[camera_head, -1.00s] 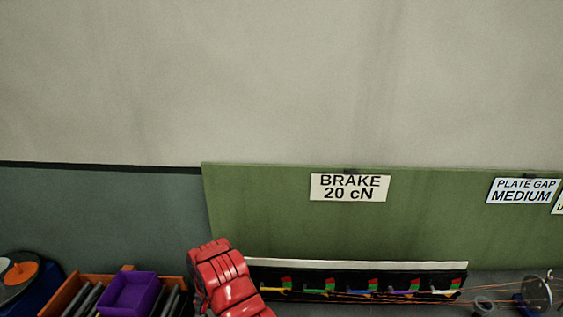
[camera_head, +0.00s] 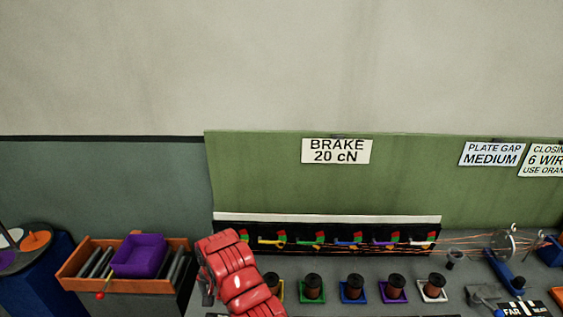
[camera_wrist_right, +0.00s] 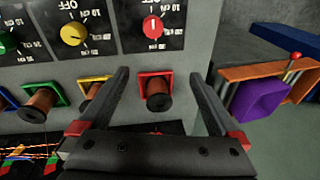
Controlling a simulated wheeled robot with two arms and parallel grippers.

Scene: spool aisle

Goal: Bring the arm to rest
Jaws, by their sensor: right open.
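My right gripper (camera_wrist_right: 159,73) is open in the right wrist view, its two dark fingers apart. A copper-brown spool (camera_wrist_right: 156,94) on a red holder appears between the fingers; I cannot tell how far beyond them it stands. Nothing is seen gripped. In the head view my red arm (camera_head: 240,275) covers the left end of the spool row, and the fingers cannot be made out there. My left gripper is not in view.
More spools on coloured holders, such as the green one (camera_head: 313,288), stand along the bench. Behind them is a black guide rail (camera_head: 330,246) with wires. An orange crate (camera_head: 70,273) with a purple box (camera_head: 139,256) is at left. Dials such as the red knob (camera_wrist_right: 153,26) face the wrist camera.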

